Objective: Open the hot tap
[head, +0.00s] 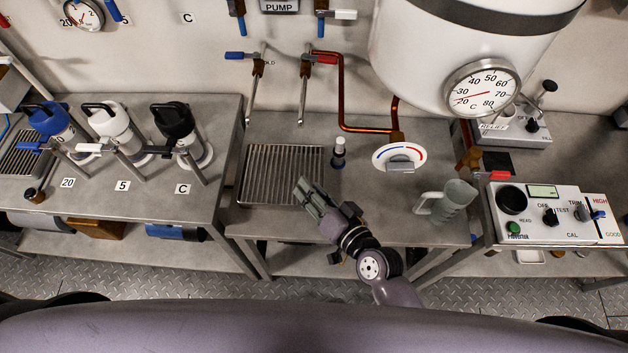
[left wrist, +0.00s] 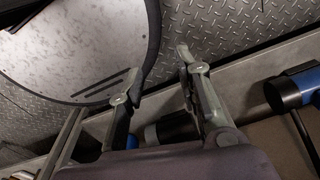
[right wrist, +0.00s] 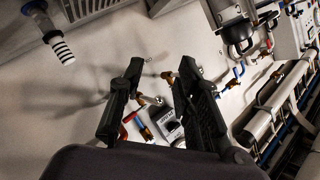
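The hot tap (head: 305,75) is on the back wall, with a red handle (head: 322,58) pointing right, a brown body and a long spout hanging down; a copper pipe runs beside it. To its left is a similar tap with a blue handle (head: 240,56) pointing left. My right gripper (head: 308,188) is over the bench by the drain grate, below and apart from the hot tap. In the right wrist view its fingers (right wrist: 160,78) are spread with nothing held. My left gripper (left wrist: 157,72) shows only in its wrist view, open and empty above the floor.
A white tank with a dial (head: 483,88) hangs right of the taps. On the bench are a drain grate (head: 270,175), a small black-and-white bottle (head: 338,152), a red-blue dial (head: 398,155) and a grey jug (head: 447,202). Dispensers (head: 120,130) stand left; a control box (head: 550,215) stands right.

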